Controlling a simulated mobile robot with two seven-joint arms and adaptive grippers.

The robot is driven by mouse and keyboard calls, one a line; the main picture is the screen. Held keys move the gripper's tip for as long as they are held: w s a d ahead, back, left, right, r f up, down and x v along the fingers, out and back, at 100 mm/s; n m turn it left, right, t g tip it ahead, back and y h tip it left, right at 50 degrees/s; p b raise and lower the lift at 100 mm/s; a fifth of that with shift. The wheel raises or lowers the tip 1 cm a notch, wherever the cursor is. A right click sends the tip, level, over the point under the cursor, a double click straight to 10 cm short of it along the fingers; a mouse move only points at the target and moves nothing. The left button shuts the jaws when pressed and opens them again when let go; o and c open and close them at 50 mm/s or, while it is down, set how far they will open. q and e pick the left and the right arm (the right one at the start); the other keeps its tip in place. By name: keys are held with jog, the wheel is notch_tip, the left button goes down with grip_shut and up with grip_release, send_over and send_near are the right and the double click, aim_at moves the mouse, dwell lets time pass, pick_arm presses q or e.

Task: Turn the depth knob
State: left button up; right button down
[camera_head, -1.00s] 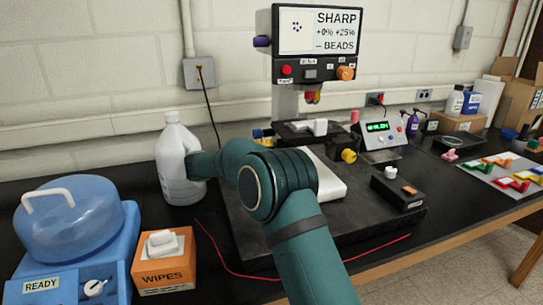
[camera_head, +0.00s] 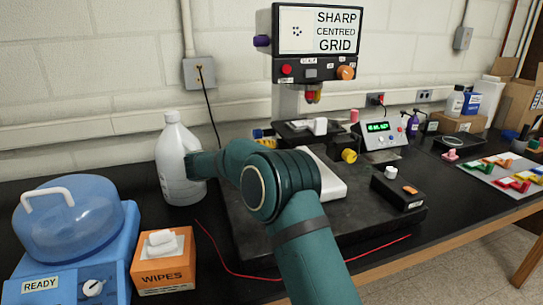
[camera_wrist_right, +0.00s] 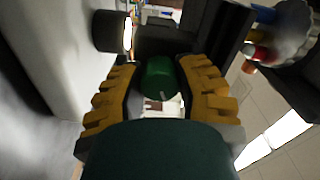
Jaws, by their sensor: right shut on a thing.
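The microscope-like instrument stands in the middle of the bench, with a screen (camera_head: 320,31) reading SHARP CENTRED GRID. A purple knob (camera_head: 261,41) is on the left of its head and an orange knob (camera_head: 346,73) on the front. A yellow knob (camera_head: 349,156) is at the right of its stage. In the right wrist view, a green knob (camera_wrist_right: 160,78) sits between the yellow fingers of my right gripper (camera_wrist_right: 163,90), which is shut on it. My right arm hides this gripper and the green knob in the head view. My left gripper is not in view.
A white jug (camera_head: 180,160) stands beside my right arm. A blue machine (camera_head: 75,250) and an orange wipes box (camera_head: 163,261) are at the front left. A control box with a green display (camera_head: 377,127) and a small black box (camera_head: 397,187) are to the right.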

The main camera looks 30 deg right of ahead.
dwell(0.3)
jog(key=c, duration=0.6)
grip_release()
jog(key=r, duration=1)
jog(key=shift+s, duration=0.2)
jog(key=shift+d+r, duration=0.1)
jog(key=shift+d, duration=0.1)
jog(key=shift+w+a, duration=0.15)
jog(key=shift+w, duration=0.1)
jog(key=shift+s, duration=0.1)
